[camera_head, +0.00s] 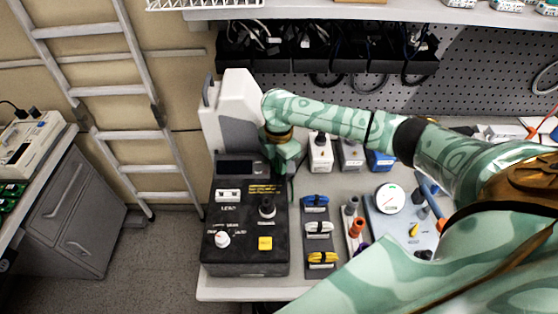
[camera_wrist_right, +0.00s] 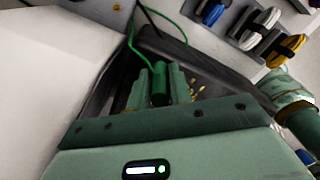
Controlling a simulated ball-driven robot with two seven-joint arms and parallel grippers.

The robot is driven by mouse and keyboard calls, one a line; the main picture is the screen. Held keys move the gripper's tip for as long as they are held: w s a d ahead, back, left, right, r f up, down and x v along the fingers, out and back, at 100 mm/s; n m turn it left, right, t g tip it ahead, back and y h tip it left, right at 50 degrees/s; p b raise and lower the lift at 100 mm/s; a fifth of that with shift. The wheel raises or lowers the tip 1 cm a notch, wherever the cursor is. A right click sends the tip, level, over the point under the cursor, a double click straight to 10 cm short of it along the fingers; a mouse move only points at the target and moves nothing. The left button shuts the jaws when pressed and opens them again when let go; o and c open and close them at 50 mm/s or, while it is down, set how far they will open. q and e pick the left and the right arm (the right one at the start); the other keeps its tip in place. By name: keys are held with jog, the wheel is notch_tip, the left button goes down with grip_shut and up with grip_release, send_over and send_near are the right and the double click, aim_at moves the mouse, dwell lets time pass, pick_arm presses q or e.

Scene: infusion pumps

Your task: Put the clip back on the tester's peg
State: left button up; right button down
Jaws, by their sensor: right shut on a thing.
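The tester (camera_head: 246,245) is the black box at the front left of the bench, with knobs, a yellow button and a dark display. My right gripper (camera_head: 285,158) is low behind the tester's back edge, beside the white pump. In the right wrist view, its two fingers are shut on a green clip (camera_wrist_right: 160,85), with a green wire (camera_wrist_right: 134,42) running from it. The tester's dark body (camera_wrist_right: 182,52) lies behind the fingers there. In the head view, my gripper hides the clip. I cannot make out the peg. My left gripper is not in view.
A white and grey pump (camera_head: 237,110) stands close to the left of my right gripper. Blue, white and yellow coiled leads (camera_head: 318,229) sit right of the tester. Small boxes (camera_head: 320,153) stand behind. A gauge panel (camera_head: 390,205) lies farther right, under my arm.

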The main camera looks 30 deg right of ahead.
jog(key=c, duration=1.3)
grip_release()
jog(key=shift+o, duration=0.6)
jog(key=shift+s+r, duration=0.1)
jog(key=shift+o, duration=0.6)
jog(key=shift+r, duration=0.15)
jog(key=shift+c, duration=0.2)
jog(key=shift+w, duration=0.2)
